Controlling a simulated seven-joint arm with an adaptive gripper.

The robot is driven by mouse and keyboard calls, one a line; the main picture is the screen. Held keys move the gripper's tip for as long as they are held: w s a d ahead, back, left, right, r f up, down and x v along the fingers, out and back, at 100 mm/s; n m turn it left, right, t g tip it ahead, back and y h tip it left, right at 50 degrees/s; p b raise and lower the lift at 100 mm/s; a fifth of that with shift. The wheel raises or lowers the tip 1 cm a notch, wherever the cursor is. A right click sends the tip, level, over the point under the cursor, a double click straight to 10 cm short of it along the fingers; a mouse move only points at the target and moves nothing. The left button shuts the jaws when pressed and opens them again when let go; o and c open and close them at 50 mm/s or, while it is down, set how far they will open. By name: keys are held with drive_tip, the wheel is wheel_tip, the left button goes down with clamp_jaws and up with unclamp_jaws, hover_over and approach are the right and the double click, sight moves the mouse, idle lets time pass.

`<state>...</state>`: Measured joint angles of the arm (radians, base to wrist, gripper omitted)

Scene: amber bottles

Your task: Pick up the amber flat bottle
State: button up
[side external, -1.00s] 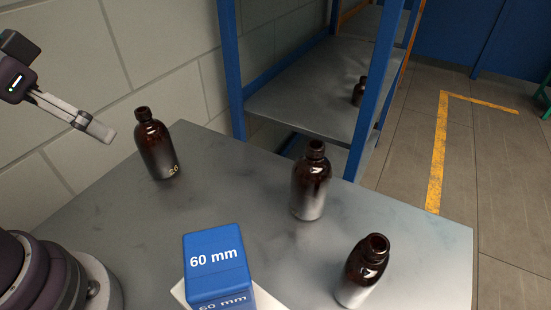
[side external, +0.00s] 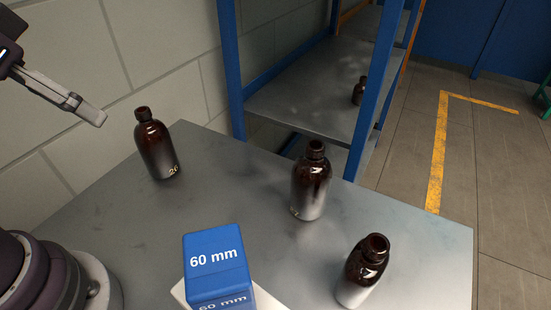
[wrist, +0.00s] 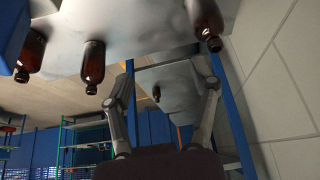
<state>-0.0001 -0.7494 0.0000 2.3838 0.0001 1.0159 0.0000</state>
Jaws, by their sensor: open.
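Three dark amber bottles stand upright and uncapped on the grey table: one at the left near the wall (side external: 156,146), one in the middle (side external: 311,182), and one at the front right (side external: 364,272). I cannot tell for sure which is the flat one; the front right bottle looks somewhat slimmer. In the wrist view they show at the right (wrist: 205,20), the middle (wrist: 92,66) and the left (wrist: 30,56). My gripper (side external: 88,108) is open and empty, above and left of the wall-side bottle, apart from it. Its two spread fingers also show in the wrist view (wrist: 163,68).
A blue block marked 60 mm (side external: 217,268) stands at the table's front. A blue-framed shelf (side external: 300,98) behind the table holds a small amber bottle (side external: 359,91). A block wall (side external: 150,60) runs along the left. Bare table (side external: 235,190) lies between the bottles.

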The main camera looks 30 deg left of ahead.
wheel_tip(320, 180, up, 3)
drive_tip(key=m+g+h, duration=0.2)
drive_tip(key=m+h, duration=0.6)
drive_tip(key=m, duration=0.6)
approach(362, 248)
drive_tip(key=w+a+r, duration=0.1)
drive_tip(key=a+r, duration=0.2)
drive_tip(key=a, duration=0.5)
drive_tip(key=d+r+t+h, duration=0.2)
drive_tip(key=d+r+h, duration=0.4)
drive_tip(key=d+h, duration=0.25)
wheel_tip(362, 248, down, 16)
drive_tip(key=shift+m+g+h, duration=0.3)
drive_tip(key=shift+m+h, duration=0.1)
drive_tip(key=shift+h, duration=0.05)
drive_tip(key=x, duration=0.7)
drive_tip(key=shift+w+d+f, duration=0.15)
clamp_jaws()
